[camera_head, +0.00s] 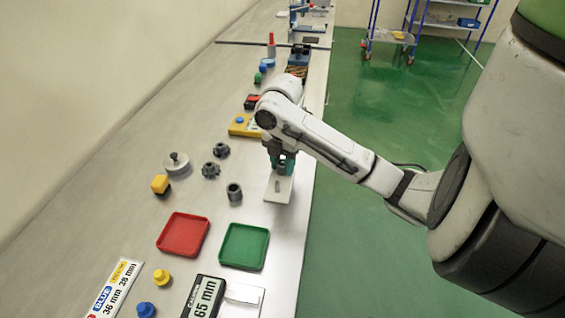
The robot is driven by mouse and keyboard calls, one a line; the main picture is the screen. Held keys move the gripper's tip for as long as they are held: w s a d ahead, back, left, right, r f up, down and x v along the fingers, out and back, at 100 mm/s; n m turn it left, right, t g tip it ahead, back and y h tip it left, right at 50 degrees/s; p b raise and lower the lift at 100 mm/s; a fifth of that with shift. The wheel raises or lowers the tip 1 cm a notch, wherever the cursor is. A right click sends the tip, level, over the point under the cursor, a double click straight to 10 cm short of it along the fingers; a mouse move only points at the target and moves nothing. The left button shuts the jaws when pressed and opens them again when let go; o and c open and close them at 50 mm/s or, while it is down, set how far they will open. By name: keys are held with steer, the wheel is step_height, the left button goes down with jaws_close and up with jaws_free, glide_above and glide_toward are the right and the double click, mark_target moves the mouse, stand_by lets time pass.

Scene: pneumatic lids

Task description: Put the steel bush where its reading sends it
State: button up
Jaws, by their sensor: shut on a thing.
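A dark grey hollow cylinder (234,192), which looks like the steel bush, stands upright on the bench above the green tray (244,246). My gripper (283,170) points down at the right, over a white plate (281,198) near the bench edge, apart from the cylinder. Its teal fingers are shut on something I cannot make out. A small grey upright piece (278,186) shows on the plate just below them. A display (206,296) reads 65 mm. A card (115,288) reads yellow and blue with 38 mm and 36 mm. A red tray (183,234) lies left of the green one. Both look empty.
A yellow knob (162,277) and a blue knob (146,310) stand near the card. The bench's left side is mostly clear.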

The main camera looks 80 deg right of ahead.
steer(key=o, duration=1.2)
steer(key=shift+f, duration=0.1)
steer(key=shift+o, duration=0.5)
steer(key=o, duration=0.3)
steer(key=shift+o, duration=0.2)
step_height(320, 180, up, 7)
steer(key=p, duration=0.7)
